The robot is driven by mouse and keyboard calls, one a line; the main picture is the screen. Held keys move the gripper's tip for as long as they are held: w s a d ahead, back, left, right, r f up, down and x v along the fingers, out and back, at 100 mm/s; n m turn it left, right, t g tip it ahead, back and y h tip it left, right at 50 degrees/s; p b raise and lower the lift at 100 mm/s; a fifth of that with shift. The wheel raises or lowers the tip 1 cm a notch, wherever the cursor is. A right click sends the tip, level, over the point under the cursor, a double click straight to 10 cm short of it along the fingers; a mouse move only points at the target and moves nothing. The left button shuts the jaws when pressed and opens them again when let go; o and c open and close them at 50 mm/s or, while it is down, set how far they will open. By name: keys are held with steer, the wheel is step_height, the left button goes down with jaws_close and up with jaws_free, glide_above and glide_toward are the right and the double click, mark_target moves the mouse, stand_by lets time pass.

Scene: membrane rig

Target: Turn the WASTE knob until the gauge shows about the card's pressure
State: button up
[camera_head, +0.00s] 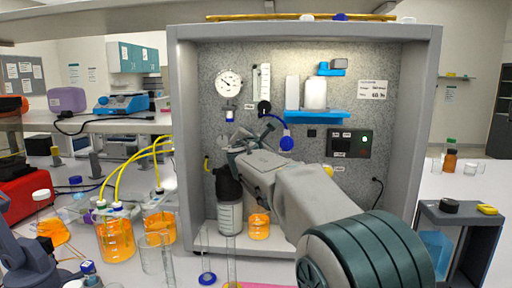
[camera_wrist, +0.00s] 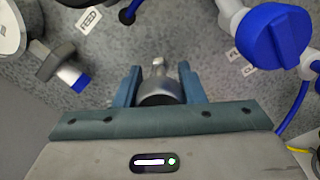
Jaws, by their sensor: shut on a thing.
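The round white pressure gauge (camera_head: 229,83) is on the speckled panel, upper left; its needle is too small to read surely. A white card (camera_head: 373,90) with small print is on the panel's upper right; its figures are not clearly legible. My gripper (camera_head: 232,144) is at the panel below the gauge. In the wrist view my gripper (camera_wrist: 160,84) is shut on a grey metal knob-like part (camera_wrist: 158,92), one finger on each side. No WASTE label is readable by it. A FEED label (camera_wrist: 88,20) is above left, and a blue knob (camera_wrist: 275,45) is right.
A blue shelf (camera_head: 316,116) with white vessels juts from the panel. Flasks of orange liquid (camera_head: 115,240) with yellow tubing and clear cylinders (camera_head: 207,262) stand at the front left.

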steer(key=shift+m, duration=0.4)
steer(key=o, duration=1)
steer(key=shift+s, duration=0.1)
steer(key=s+b, duration=0.3)
steer(key=s, duration=1)
steer(key=shift+s+a, duration=0.2)
steer(key=shift+s, duration=0.1)
stand_by(1.7)
